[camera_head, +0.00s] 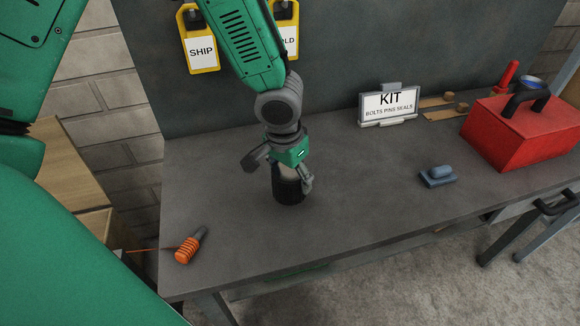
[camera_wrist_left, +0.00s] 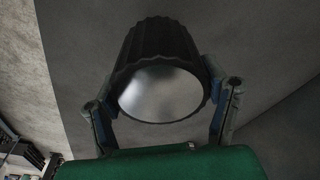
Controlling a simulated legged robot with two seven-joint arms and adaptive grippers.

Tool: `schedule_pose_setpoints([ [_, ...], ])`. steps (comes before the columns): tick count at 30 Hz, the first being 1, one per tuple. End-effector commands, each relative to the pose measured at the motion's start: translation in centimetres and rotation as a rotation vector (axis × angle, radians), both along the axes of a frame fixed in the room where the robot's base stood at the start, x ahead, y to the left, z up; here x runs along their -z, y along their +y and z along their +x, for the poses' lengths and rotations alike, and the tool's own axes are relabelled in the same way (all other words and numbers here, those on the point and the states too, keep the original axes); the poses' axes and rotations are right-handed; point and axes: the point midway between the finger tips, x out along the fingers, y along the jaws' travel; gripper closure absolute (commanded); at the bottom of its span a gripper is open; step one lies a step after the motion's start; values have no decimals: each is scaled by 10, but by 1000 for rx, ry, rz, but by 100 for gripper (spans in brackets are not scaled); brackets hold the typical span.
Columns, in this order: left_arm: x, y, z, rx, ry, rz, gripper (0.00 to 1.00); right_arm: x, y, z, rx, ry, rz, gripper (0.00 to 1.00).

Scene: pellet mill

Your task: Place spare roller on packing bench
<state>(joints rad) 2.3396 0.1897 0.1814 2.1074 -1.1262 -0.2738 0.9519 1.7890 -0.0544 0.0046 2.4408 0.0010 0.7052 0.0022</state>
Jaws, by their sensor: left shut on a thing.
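The spare roller is a black ribbed cylinder (camera_head: 289,190) with a pale metal end face. It stands upright at the packing bench, and its lower end appears to be at the bench top; I cannot tell if it touches. My left gripper (camera_head: 284,176) comes down from above and is shut on the roller's upper part. In the left wrist view the roller (camera_wrist_left: 160,85) sits between the two fingers (camera_wrist_left: 163,112), its round end facing the palm. The packing bench (camera_head: 235,235) has a dark grey top. My right gripper is not in view.
An orange-handled tool (camera_head: 190,246) lies near the bench's left front. A blue-grey block (camera_head: 438,176), KIT sign (camera_head: 390,104) and red toolbox (camera_head: 520,130) are to the right. A yellow SHIP tag (camera_head: 200,42) hangs on the back panel. The bench's middle front is clear.

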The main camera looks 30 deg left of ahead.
Motion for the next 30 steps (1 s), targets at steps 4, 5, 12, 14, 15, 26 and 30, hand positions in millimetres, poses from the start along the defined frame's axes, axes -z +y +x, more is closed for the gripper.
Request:
schedule_pose_setpoints([
  [4,20,2,1,1,1,0,82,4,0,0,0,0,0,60],
  [5,23,2,1,1,0,-1,82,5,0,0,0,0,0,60],
  [12,33,2,2,0,-3,-3,82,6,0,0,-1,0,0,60],
  [14,33,2,1,0,-2,-2,82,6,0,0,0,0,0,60],
  [15,33,2,1,0,-2,-2,82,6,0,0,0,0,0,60],
  [26,35,1,0,0,3,-1,7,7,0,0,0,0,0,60],
  [30,34,2,0,-1,3,-2,7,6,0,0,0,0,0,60],
])
